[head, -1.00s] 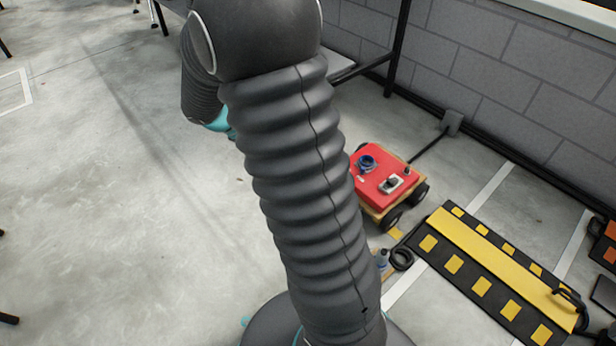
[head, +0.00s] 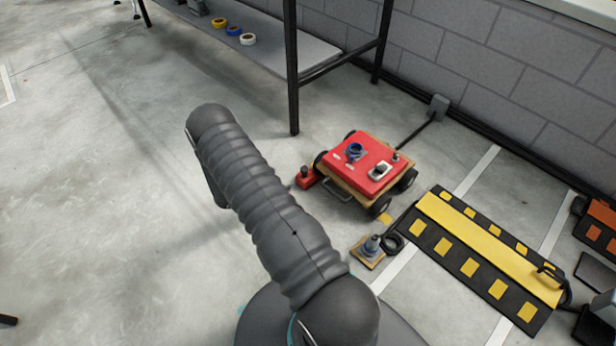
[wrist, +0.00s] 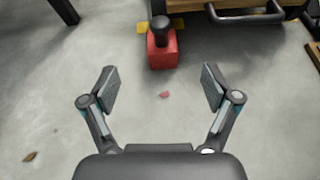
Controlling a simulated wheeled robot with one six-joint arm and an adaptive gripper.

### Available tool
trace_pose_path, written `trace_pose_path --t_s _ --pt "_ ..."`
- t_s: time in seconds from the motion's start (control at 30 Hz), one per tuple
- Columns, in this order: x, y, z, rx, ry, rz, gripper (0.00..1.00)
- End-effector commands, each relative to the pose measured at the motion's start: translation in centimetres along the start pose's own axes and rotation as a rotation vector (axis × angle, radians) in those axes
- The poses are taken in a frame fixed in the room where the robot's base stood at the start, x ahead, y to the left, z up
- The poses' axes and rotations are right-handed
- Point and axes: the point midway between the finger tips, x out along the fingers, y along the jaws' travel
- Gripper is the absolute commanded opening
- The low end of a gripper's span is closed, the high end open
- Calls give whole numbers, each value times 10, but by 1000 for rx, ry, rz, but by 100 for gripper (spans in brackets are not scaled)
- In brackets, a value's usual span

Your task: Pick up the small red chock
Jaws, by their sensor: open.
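The small red chock (head: 305,178) sits on the concrete floor at the left side of the red-topped cart (head: 362,165). It also shows in the wrist view as a red block (wrist: 163,50) with a dark knob on top. My gripper (wrist: 158,82) is open and empty in the wrist view. The chock lies beyond the fingertips, roughly centred between them and apart from them. In the head view my arm hides the gripper.
A black-framed bench (head: 270,50) with tape rolls on its shelf stands behind. A bottle-like item on a small board (head: 369,250) and a yellow-black ramp (head: 487,250) lie to the right. The cart's handle (wrist: 245,14) is close to the chock.

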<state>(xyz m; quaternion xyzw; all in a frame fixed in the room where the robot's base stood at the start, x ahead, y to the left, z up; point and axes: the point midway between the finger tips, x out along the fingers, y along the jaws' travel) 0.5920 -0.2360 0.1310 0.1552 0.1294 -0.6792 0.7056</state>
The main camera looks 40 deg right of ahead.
Motion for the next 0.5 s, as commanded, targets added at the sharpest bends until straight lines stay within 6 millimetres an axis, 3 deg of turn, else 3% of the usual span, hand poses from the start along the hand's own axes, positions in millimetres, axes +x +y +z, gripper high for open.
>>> trace_pose_path --t_s 0.1,0.2,0.5 --pt "9 -4 -18 -45 -8 20 88" --pt "15 -6 -24 -58 -11 26 88" --pt "64 -5 -25 -58 -12 26 88"
